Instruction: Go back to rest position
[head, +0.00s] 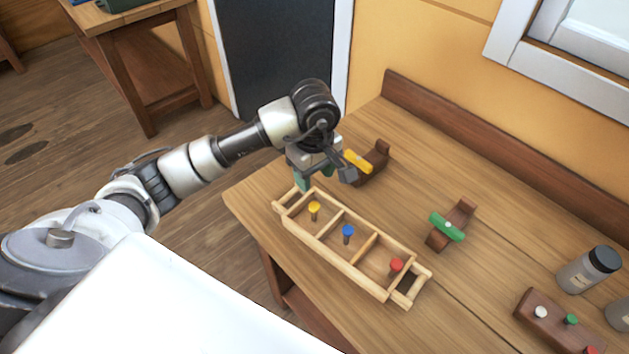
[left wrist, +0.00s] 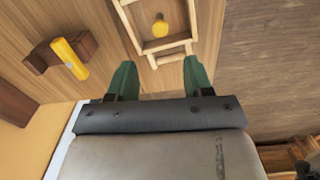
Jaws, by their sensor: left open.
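My left gripper (head: 315,180) is open above the far-left end of a light wooden tray (head: 337,258). In the left wrist view its green fingertips (left wrist: 160,75) stand apart with nothing held between them; the tray's end (left wrist: 168,55) shows just beyond. The tray has compartments holding a yellow-topped peg (head: 314,209), a blue-topped peg (head: 347,232) and a red-topped peg (head: 396,266). The yellow-topped peg also shows in the left wrist view (left wrist: 160,27). My right gripper is not in view.
A brown wooden block with a yellow piece (head: 357,161) is close beside the gripper. Another block carries a green piece (head: 446,227). At right are a brown peg rack (head: 545,320) and a jar (head: 588,270). The wall bounds the table's back.

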